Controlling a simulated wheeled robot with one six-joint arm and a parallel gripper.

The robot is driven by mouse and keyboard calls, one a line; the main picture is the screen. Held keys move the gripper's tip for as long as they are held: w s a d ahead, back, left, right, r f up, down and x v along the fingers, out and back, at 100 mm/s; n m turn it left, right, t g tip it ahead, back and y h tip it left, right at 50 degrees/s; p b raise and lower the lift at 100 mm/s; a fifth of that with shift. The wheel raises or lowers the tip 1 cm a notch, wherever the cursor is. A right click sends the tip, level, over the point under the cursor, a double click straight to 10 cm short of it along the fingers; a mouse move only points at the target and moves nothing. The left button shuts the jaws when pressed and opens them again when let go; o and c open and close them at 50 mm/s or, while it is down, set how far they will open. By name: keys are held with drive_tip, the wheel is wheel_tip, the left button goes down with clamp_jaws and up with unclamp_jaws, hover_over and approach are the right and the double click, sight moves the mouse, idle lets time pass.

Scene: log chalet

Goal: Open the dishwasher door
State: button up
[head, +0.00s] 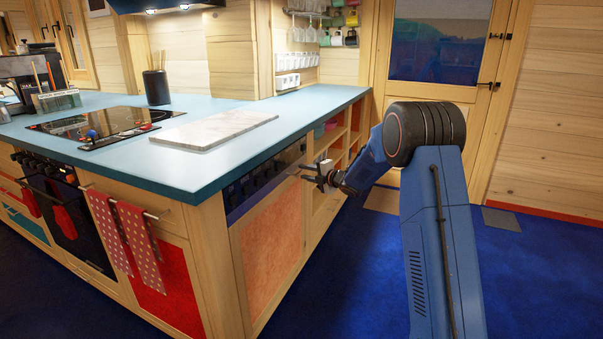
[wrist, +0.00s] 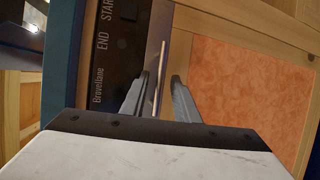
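The dishwasher (head: 270,240) is built into the right-hand face of the island, with an orange front panel and a dark control strip (head: 262,182) above it. Its door looks closed. In the wrist view the strip (wrist: 115,60) carries the words "Brovellane", "END" and "START", beside the orange door panel (wrist: 240,85). A thin bar handle (wrist: 160,70) runs along the door's upper edge. My gripper (head: 308,173) is at the far upper corner of the dishwasher. In the wrist view its two fingers (wrist: 160,95) are apart, with the bar appearing between them; I cannot tell whether they touch it.
The blue countertop (head: 310,112) overhangs just above the gripper, with a marble board (head: 214,131) on it. Open shelves (head: 329,171) adjoin the dishwasher beyond the gripper. The blue floor (head: 345,270) in front is clear. A door (head: 436,60) stands behind my arm.

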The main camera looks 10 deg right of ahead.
drive_tip(key=shift+x, duration=1.45)
drive_tip(key=shift+s, duration=0.1)
